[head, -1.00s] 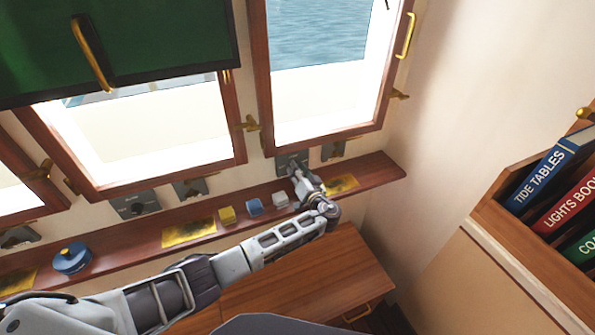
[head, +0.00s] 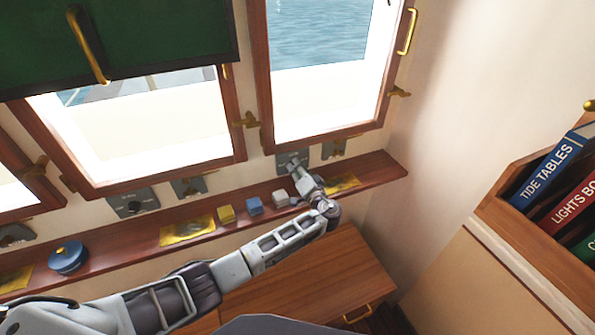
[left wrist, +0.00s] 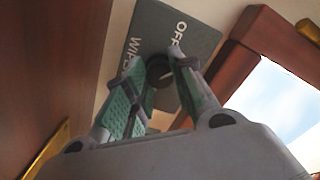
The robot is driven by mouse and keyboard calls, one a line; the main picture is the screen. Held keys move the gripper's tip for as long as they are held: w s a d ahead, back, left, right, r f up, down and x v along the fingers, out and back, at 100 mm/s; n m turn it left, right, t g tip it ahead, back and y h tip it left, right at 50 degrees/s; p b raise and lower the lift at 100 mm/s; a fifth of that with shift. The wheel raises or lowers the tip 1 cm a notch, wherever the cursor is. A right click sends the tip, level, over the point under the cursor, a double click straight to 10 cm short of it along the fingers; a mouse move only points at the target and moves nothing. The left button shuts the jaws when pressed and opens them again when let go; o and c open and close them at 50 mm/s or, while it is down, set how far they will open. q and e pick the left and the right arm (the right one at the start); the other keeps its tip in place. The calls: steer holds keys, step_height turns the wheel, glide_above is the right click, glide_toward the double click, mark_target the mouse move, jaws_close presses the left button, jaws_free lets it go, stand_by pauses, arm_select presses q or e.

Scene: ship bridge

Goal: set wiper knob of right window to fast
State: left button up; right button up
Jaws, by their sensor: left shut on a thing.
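The wiper knob (left wrist: 159,72) is dark and round with a pale pointer line. It sits on a grey plate (left wrist: 150,35) lettered "OFF" and "WIPER" in the left wrist view. In the head view that plate (head: 291,160) is on the wall below the right window (head: 322,85). My left gripper (left wrist: 160,78) has its green-padded fingers on both sides of the knob and is shut on it. In the head view the left gripper (head: 298,172) reaches up to the plate from below. The knob is hidden there by the gripper. My right gripper is not in view.
A wooden ledge (head: 110,238) runs below the windows. Another wiper plate (head: 133,202) is farther left. A bookshelf (head: 520,235) stands at right.

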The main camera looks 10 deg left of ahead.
arm_select(q)
steer(key=shift+m, duration=1.1)
steer(key=m, duration=0.2)
steer(key=shift+m, duration=0.3)
steer(key=m, duration=0.4)
steer(key=shift+m, duration=0.3)
steer(key=m+p, duration=0.2)
steer(key=m, duration=0.2)
steer(key=m+p, duration=0.1)
steer(key=m, duration=0.1)
steer(key=m+p, duration=0.1)
steer(key=m, duration=0.2)
steer(key=shift+f+t+h, duration=0.1)
steer(key=shift+t+h, duration=0.2)
steer(key=shift+m, duration=1.2)
steer(key=shift+s+f+m+p, duration=0.1)
steer(key=shift+m+p, duration=0.2)
steer(key=shift+m, duration=1.6)
